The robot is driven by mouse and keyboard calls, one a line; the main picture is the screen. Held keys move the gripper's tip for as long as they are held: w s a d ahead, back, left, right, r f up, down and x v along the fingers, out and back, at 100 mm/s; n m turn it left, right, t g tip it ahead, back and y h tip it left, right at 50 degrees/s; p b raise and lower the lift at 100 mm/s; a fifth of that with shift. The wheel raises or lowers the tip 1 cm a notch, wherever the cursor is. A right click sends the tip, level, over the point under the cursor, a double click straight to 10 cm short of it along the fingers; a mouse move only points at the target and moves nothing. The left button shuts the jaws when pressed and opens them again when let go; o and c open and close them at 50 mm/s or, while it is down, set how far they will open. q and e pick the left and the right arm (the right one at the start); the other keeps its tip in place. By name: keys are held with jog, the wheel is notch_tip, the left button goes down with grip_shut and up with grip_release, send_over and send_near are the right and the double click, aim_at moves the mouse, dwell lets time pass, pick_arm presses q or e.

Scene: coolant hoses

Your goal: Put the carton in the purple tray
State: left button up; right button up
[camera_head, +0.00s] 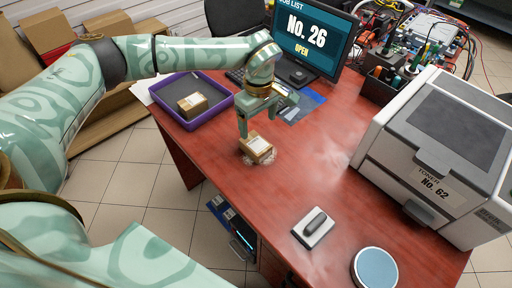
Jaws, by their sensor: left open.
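A small brown carton (256,145) with a pale label on top sits on the red table (300,190), left of its middle. The purple tray (223,111) lies at the table's far left corner. Another small carton (192,105) lies inside it. My left gripper (264,121) is open above and just behind the carton on the table. One finger comes down close to that carton's back left edge; I cannot tell whether they touch. My right gripper is not in view.
A monitor (308,35) and keyboard stand behind my left gripper. A large grey printer (436,150) fills the right side. A stapler-like item on a white pad (314,227) and a round blue disc (374,268) lie in front. The table's middle is clear.

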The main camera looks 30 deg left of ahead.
aim_at(257, 144)
pick_arm(q)
notch_tip(257, 144, down, 5)
jog(key=shift+f+b, duration=0.1)
jog(key=shift+b, duration=0.45)
notch_tip(257, 144, down, 5)
jog(key=shift+s+a+f+b, duration=0.1)
jog(key=shift+s+b, duration=0.05)
jog(key=shift+b, duration=0.8)
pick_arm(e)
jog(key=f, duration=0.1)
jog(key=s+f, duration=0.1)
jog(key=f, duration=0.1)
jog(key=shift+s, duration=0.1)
pick_arm(q)
jog(key=c, duration=1.2)
jog(key=shift+o, duration=0.2)
jog(key=shift+r, duration=0.2)
